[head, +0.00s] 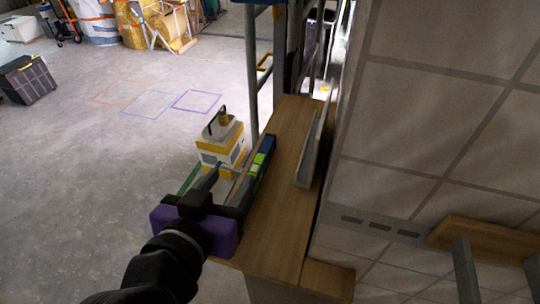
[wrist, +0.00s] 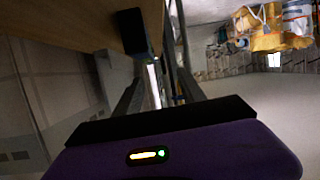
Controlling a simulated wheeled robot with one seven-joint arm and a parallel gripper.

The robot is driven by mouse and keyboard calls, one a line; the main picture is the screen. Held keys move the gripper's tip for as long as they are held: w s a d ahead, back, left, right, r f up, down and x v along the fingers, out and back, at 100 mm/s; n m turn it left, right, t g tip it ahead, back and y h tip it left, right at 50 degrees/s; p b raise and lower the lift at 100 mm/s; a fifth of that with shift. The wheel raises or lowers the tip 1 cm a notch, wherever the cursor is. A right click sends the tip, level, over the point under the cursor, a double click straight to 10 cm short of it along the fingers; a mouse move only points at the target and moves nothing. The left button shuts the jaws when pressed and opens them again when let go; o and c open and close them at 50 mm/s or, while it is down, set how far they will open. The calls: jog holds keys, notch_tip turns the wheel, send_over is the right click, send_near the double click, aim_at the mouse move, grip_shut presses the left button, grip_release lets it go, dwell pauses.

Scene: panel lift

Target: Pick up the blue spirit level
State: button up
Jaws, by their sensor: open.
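The blue spirit level (head: 266,145) shows in the head view as a narrow bar with bright green parts along the left edge of a wooden bench top (head: 285,195). My purple gripper (head: 226,178) is at the near-left end of the level, beside the bench edge. Its dark fingers point away from me and are apart. In the wrist view the open fingers (wrist: 158,80) frame a gap with a bright strip behind it. A dark block (wrist: 141,35) under the wooden surface may be the level's end; I cannot tell. The near part of the level is partly hidden by the gripper.
A grey metal channel (head: 315,150) lies on the bench. A white and yellow box (head: 222,148) stands left of the bench, close to my gripper. A grey upright frame (head: 251,70) rises behind. A tiled surface (head: 430,120) fills the right. The floor at left is mostly clear.

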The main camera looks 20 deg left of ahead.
aim_at(255, 176)
jog(key=shift+s+d+f+m+h, duration=0.15)
jog(key=shift+d+f+m+h, duration=0.25)
jog(key=shift+d+f+h, duration=0.25)
jog(key=shift+w+d+g, duration=0.15)
jog(key=shift+w+g, duration=0.05)
jog(key=shift+g, duration=0.1)
jog(key=p+x, duration=0.2)
jog(key=x, duration=0.5)
jog(key=shift+w+f, duration=0.15)
jog(key=shift+f, duration=0.05)
grip_shut()
